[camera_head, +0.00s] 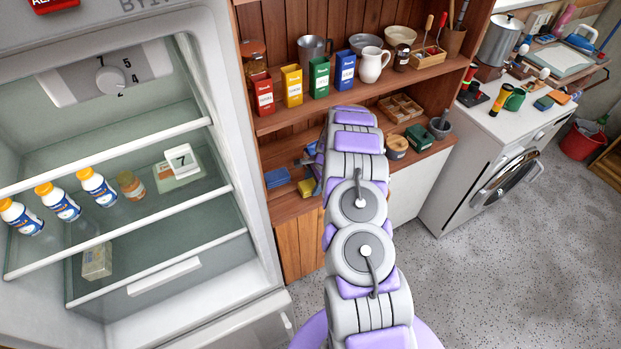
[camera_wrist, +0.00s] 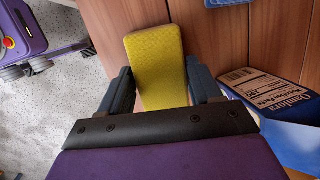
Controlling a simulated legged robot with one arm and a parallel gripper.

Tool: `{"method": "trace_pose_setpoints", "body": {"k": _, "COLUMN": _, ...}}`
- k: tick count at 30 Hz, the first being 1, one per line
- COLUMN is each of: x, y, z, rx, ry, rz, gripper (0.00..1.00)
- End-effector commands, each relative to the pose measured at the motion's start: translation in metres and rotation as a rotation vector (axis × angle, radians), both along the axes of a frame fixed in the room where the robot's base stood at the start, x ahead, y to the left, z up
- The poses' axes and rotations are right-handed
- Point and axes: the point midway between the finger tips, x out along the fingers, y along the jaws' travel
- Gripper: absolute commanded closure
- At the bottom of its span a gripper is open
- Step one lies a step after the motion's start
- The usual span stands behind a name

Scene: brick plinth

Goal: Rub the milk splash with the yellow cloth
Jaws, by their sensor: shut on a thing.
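The yellow cloth (camera_wrist: 155,62) shows in the wrist view as a flat, folded-looking block. It sits between the two dark blue fingers of my gripper (camera_wrist: 160,84), which is shut on it. In the head view a yellow patch (camera_head: 306,187) shows by the lower wooden shelf, left of my arm, where my gripper is mostly hidden behind the arm. I see no milk splash in either view; my arm hides part of the shelf.
A blue printed box (camera_wrist: 270,118) stands close to my gripper's right. Blue folded items (camera_head: 277,178) lie on the lower shelf. An open fridge (camera_head: 235,150) stands left. Several cartons and a white jug (camera_head: 372,66) line the upper shelf.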

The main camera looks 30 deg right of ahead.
Motion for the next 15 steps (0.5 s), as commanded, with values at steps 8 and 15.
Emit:
{"method": "trace_pose_setpoints", "body": {"k": 8, "x": -0.001, "y": 0.000, "z": -0.001, "rx": 0.000, "ry": 0.000, "rz": 0.000, "gripper": 0.61}}
{"method": "trace_pose_setpoints", "body": {"k": 15, "x": -0.001, "y": -0.001, "z": 0.013, "rx": 0.000, "ry": -0.001, "rz": 0.000, "gripper": 0.61}}
